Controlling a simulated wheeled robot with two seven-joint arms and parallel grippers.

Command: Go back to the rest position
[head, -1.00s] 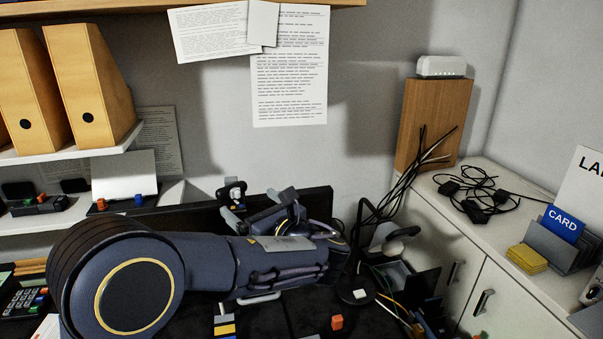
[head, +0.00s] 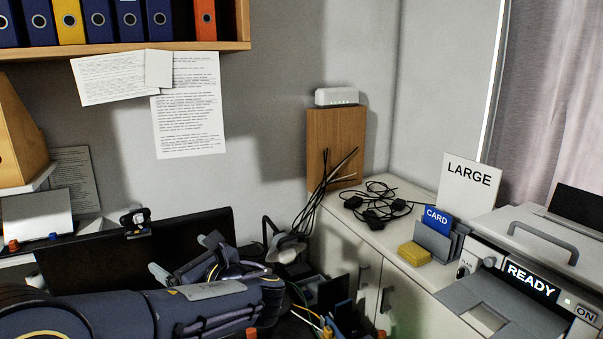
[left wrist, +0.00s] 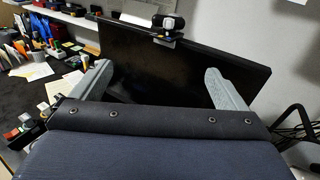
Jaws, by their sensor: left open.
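My left arm (head: 120,312) comes in along the bottom left of the head view. My left gripper (head: 187,258) is in front of the lower part of a dark monitor (head: 85,250). In the left wrist view the two grey fingers of my left gripper (left wrist: 160,84) stand wide apart, with nothing between them but the dark monitor (left wrist: 185,70) behind. The arm hides much of the desk in the head view. My right gripper is in neither view.
A white cabinet (head: 405,290) at right bears tangled black cables (head: 375,208), a card holder (head: 437,243) and a printer (head: 530,270). A desk lamp (head: 288,248) stands right of my gripper. Binders (head: 98,22) fill the shelf above. Small items clutter the desk.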

